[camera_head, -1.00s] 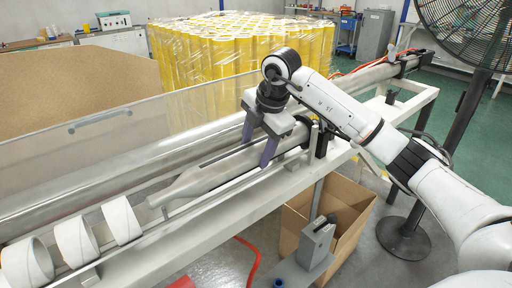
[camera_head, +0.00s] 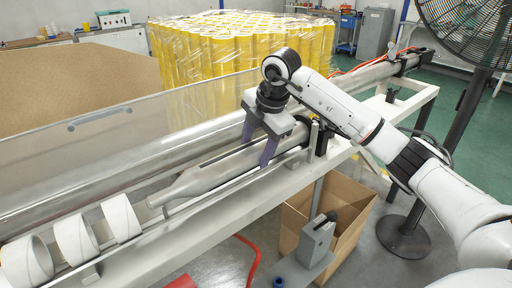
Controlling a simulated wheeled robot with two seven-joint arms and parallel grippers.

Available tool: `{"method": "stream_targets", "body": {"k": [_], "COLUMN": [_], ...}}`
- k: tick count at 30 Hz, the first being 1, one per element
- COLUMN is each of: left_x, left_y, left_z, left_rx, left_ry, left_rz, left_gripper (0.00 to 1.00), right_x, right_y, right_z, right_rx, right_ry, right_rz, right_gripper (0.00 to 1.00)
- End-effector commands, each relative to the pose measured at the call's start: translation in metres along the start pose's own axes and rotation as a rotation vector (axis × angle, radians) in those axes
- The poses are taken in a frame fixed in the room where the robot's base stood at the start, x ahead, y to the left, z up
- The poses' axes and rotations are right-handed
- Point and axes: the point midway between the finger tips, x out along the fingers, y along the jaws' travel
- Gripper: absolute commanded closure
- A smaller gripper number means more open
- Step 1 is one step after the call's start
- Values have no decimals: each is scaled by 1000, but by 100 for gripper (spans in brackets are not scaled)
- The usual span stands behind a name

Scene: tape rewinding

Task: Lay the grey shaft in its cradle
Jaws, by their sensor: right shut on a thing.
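The grey shaft (camera_head: 208,178) lies lengthwise along the machine's long trough, its tapered end pointing to the lower left. My right gripper (camera_head: 257,152) comes down over the shaft from above, with its purple fingers on either side of it. It is shut on the shaft near the shaft's right part. The cradle (camera_head: 318,138) seems to be the dark bracket at the shaft's right end; how closely the shaft sits in it is hard to tell. My left gripper is not in view.
Several white rings (camera_head: 121,218) stand in the trough at the lower left. A clear guard panel (camera_head: 120,140) runs behind the trough. An open cardboard box (camera_head: 345,215) and a grey fixture (camera_head: 315,245) are below. A black fan (camera_head: 465,35) stands at right.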

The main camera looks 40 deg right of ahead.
Motion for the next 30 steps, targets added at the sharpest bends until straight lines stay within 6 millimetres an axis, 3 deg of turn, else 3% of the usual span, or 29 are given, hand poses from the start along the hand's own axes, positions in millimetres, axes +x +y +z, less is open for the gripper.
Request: {"method": "stream_targets", "body": {"k": [28,29,30], "left_x": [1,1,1], "left_y": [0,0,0], "left_z": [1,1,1], "left_rx": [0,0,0], "left_ry": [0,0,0], "left_rz": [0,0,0], "left_gripper": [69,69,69], "right_x": [2,2,2], "right_y": [1,1,0], "right_z": [2,2,2], "right_rx": [3,3,3], "right_ry": [-4,-4,-4], "right_rz": [8,7,7], "right_gripper": [88,46,39]}}
